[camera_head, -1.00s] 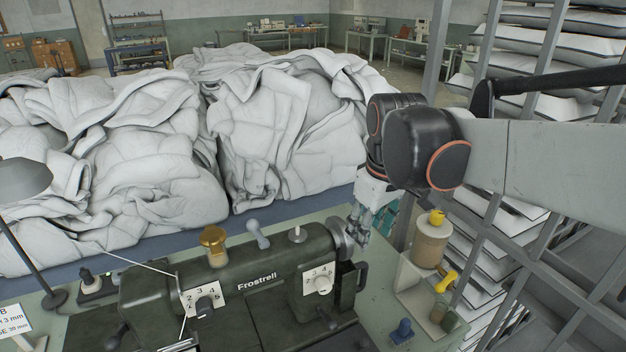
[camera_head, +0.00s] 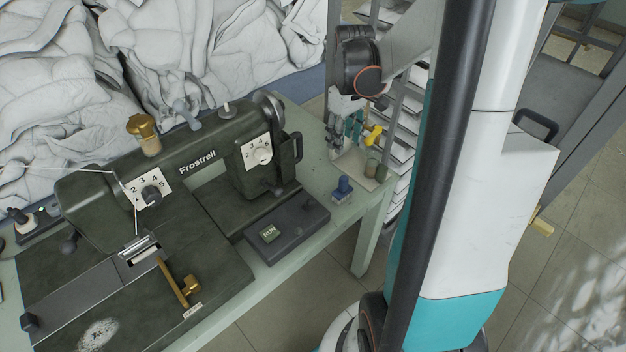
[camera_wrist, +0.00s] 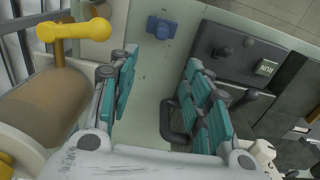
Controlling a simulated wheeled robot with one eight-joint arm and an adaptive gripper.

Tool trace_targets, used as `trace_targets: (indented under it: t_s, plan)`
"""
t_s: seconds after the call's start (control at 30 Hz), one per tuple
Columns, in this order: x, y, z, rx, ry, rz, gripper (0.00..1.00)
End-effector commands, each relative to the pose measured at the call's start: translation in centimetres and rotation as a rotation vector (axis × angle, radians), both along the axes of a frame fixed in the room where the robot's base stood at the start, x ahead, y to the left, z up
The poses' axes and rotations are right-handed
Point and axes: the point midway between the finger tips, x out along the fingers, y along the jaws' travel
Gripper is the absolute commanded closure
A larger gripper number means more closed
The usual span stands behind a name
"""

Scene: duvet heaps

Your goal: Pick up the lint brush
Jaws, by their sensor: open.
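A small blue object with a knob-like top (camera_head: 342,188), which I take to be the lint brush, sits on the green table to the right of the sewing machine. It also shows near the top of the wrist view (camera_wrist: 161,27), beyond my fingertips. My gripper (camera_head: 347,138) is above the table's right end, behind the blue object. In the wrist view its teal-padded fingers (camera_wrist: 161,60) are spread apart. They hold nothing, and bare table shows between them.
The dark green sewing machine (camera_head: 200,160) stands left of my gripper, its side loop (camera_wrist: 172,130) showing between the fingers. A brown cylinder (camera_wrist: 45,105) and a yellow handle (camera_wrist: 75,30) stand close on the left. White duvets (camera_head: 210,50) are heaped behind.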

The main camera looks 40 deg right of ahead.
Motion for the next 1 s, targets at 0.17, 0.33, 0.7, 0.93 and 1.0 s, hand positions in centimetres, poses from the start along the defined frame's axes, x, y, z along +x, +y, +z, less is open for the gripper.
trace_targets:
  t_s: [0.17,0.33,0.7,0.93,1.0]
  plan:
    - [-0.8,-1.4,-2.4,0.003,0.005,-0.027,0.55]
    - [-0.8,-1.4,-5.5,0.003,0.005,-0.026,0.55]
    - [-0.8,-1.3,-10.0,0.003,0.004,-0.026,0.55]
    - [-1.1,-1.2,-11.6,0.003,0.004,-0.025,0.55]
    - [-1.2,-1.1,-12.7,0.003,0.004,-0.025,0.55]
